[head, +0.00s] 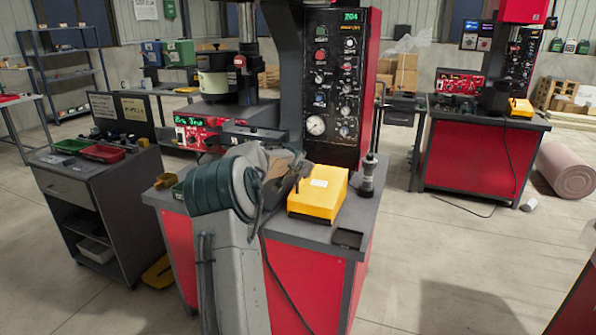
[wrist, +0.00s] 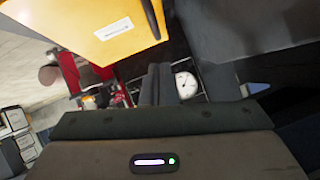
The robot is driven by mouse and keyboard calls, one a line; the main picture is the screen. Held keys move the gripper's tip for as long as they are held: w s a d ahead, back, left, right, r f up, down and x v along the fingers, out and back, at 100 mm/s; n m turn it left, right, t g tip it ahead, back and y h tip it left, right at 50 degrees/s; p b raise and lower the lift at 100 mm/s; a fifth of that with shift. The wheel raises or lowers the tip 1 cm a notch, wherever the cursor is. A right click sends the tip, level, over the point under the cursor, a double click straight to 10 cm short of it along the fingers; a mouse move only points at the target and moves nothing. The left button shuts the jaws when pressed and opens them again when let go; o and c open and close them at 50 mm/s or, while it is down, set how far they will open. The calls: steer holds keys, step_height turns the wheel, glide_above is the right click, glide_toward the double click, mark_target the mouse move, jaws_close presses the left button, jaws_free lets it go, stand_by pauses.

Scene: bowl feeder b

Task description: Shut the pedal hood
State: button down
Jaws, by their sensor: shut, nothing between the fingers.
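The yellow pedal hood (head: 318,194) is on the grey top of the red press bench, with a white label on its upper face. In the wrist view the yellow hood (wrist: 105,32) fills the upper left, close to my gripper. I cannot tell how far open the hood is. My gripper (wrist: 162,72) has its two dark fingers together, with nothing between them. In the head view my gripper (head: 301,176) is just left of the hood, at its back edge. I cannot tell whether they touch. My arm hides part of the bench.
A dark knobbed post (head: 368,176) stands on the bench right of the hood. The control panel (head: 336,85) with buttons and a gauge rises behind it. A grey cart (head: 98,165) with red and green trays is at left. Open floor lies to the right.

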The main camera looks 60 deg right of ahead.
steer(key=v, duration=0.8)
steer(key=shift+w+a, duration=0.25)
steer(key=shift+w, duration=0.05)
steer(key=w+a+n+t+y, duration=0.1)
steer(key=w+a+y, duration=0.15)
steer(key=a, duration=0.35)
steer(key=w+a+n+t+y+p, duration=0.1)
steer(key=w+a+n, duration=0.15)
steer(key=a, duration=0.35)
steer(key=w+a+n+t+y, duration=0.1)
steer(key=w+a, duration=0.3)
steer(key=a, duration=0.3)
steer(key=s+a+n+y+p, duration=0.15)
steer(key=a+n+y, duration=0.45)
steer(key=a, duration=1.9)
steer(key=s+a+f+n+g+p, duration=0.2)
steer(key=s+a+n, duration=0.5)
steer(key=s+a, duration=0.9)
steer(key=shift+a+f+n+g+y, duration=0.35)
steer(key=shift+a+f+g+y, duration=0.15)
steer(key=shift+a+g, duration=0.55)
steer(key=shift+w+d, duration=0.1)
steer(key=shift+d, duration=0.05)
